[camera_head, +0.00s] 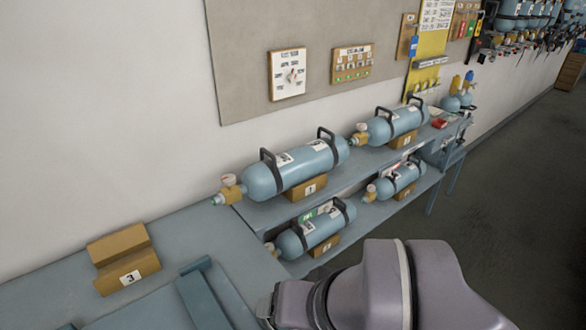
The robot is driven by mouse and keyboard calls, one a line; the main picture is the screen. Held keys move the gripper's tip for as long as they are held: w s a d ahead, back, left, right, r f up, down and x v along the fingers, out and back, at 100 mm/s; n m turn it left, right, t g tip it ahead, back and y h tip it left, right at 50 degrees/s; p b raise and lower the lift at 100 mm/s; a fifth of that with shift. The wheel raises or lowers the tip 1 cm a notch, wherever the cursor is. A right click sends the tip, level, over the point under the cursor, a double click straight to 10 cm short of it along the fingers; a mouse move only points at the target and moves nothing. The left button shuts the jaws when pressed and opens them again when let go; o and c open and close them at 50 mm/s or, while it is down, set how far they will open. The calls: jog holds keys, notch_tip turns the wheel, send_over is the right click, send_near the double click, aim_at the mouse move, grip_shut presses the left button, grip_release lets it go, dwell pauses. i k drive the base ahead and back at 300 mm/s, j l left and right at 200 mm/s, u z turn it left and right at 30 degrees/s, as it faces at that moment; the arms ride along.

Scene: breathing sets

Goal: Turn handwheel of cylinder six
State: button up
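Four light-blue cylinders lie on wooden cradles on a two-level bench. They are the large upper left cylinder (297,167), the upper right cylinder (396,124), the lower left cylinder (317,232) and the lower right cylinder (401,179). Each has a brass valve at its left end; the clearest valve (230,190) is on the upper left cylinder. The cradle labels are too small to read surely, so I cannot tell which cylinder is six. My arm enters at the bottom right, in front of the bench. My gripper's fingers do not show.
An empty cradle marked 3 (124,259) sits on the bench at the left. A blue bar (203,293) stands near the bottom. Boards with tags hang on the wall behind. Dark floor (515,190) is clear at the right.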

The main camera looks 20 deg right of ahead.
aim_at(227, 179)
jog(key=l+u, duration=0.3)
jog(key=l, duration=1.6)
jog(key=i+l+u, duration=0.15)
jog(key=i+l, duration=0.25)
jog(key=i, duration=0.2)
jog(key=i+l+u, duration=0.2)
jog(key=i+l, duration=0.25)
jog(key=i+j, duration=0.15)
jog(key=i, duration=0.15)
jog(key=i+j+u, duration=0.1)
jog(key=i+j, duration=0.05)
jog(key=i, duration=0.1)
